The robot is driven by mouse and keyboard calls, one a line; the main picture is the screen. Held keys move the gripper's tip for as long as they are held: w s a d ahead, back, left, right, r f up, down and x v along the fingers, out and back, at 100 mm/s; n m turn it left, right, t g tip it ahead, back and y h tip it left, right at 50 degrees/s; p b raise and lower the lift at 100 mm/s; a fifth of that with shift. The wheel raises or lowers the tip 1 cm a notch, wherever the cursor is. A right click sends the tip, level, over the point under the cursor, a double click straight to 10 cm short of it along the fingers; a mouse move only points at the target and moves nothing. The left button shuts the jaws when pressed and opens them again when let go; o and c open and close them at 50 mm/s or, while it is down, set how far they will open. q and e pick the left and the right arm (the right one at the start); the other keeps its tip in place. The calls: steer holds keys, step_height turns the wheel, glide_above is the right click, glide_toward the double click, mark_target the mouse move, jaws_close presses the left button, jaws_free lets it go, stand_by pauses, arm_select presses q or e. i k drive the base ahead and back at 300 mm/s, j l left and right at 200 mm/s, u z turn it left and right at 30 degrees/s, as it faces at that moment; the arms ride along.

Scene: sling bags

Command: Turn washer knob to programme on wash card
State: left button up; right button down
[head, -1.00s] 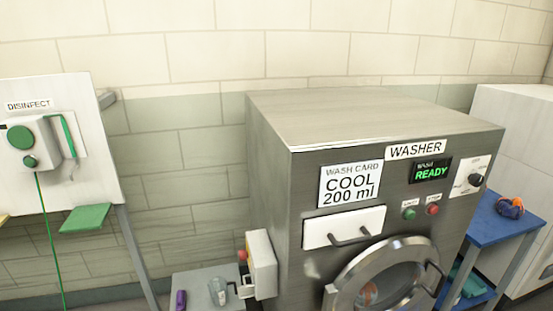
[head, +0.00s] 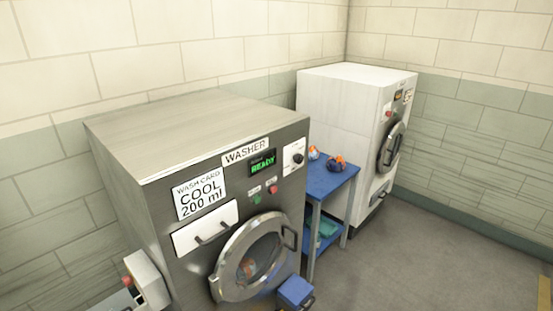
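The grey washer (head: 190,120) stands at the left of the head view. Its wash card (head: 200,194) reads COOL, 200 ml. The black washer knob (head: 298,158) sits on a white dial plate at the upper right of the front panel; its pointer setting is too small to read. The display (head: 263,163) shows READY in green. A green button (head: 255,198) and a red button (head: 273,190) are below it. The round door (head: 252,258) looks shut, with something orange and blue behind the glass. Neither of my grippers is in view.
A blue table (head: 330,180) with orange-and-blue bundles (head: 337,163) stands right of the washer. A white machine (head: 340,110) is behind it. A blue box-like object (head: 295,291) is low before the washer. Open grey floor (head: 420,260) lies at the right.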

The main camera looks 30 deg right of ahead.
mark_target(298, 158)
steer(key=z, duration=1.25)
